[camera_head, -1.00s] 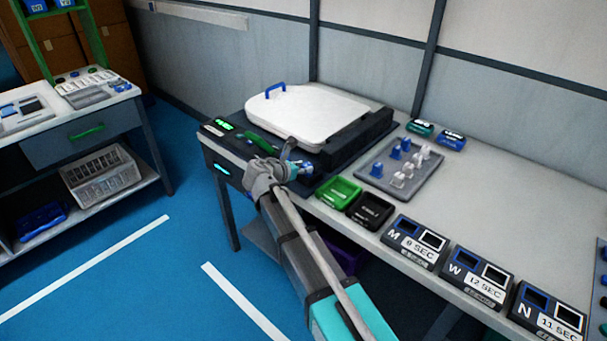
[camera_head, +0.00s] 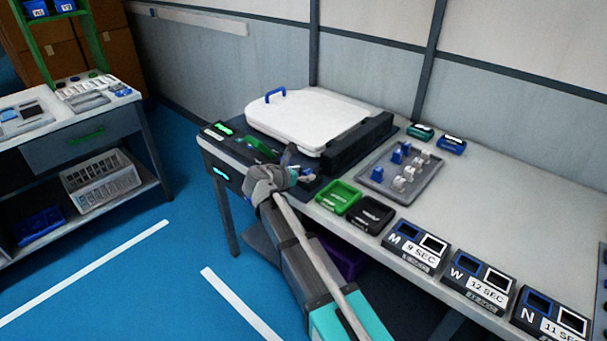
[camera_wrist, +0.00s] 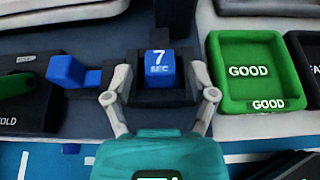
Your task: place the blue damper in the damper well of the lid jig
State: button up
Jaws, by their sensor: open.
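The blue damper (camera_wrist: 160,68), marked "7 SEC", stands in the dark square damper well (camera_wrist: 166,96) of the lid jig in the wrist view. How deep it sits is hard to tell. My gripper (camera_wrist: 160,88) is open, with one finger on each side of the damper and a visible gap to it on both sides. In the head view my gripper (camera_head: 290,168) is at the front edge of the lid jig (camera_head: 352,147), which carries a white lid (camera_head: 305,118). The damper is not clear there, behind my gripper.
A green "GOOD" tray (camera_wrist: 250,68) lies right of the well, beside a black tray (camera_head: 370,214). A green handle (camera_wrist: 18,84) and a blue block (camera_wrist: 66,72) are to the left. A grey rack of blue and white pieces (camera_head: 378,179) stands further right.

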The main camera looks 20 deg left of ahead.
jog(key=shift+r, duration=0.15)
jog(key=shift+s+r+p, duration=0.1)
jog(key=shift+s+p, duration=0.05)
jog(key=shift+p, duration=0.15)
jog(key=p+v, duration=0.4)
jog(key=v, duration=0.7)
jog(key=shift+s, duration=0.3)
jog(key=shift+w+a+r, duration=0.1)
jog(key=shift+r, duration=0.05)
dwell(0.7)
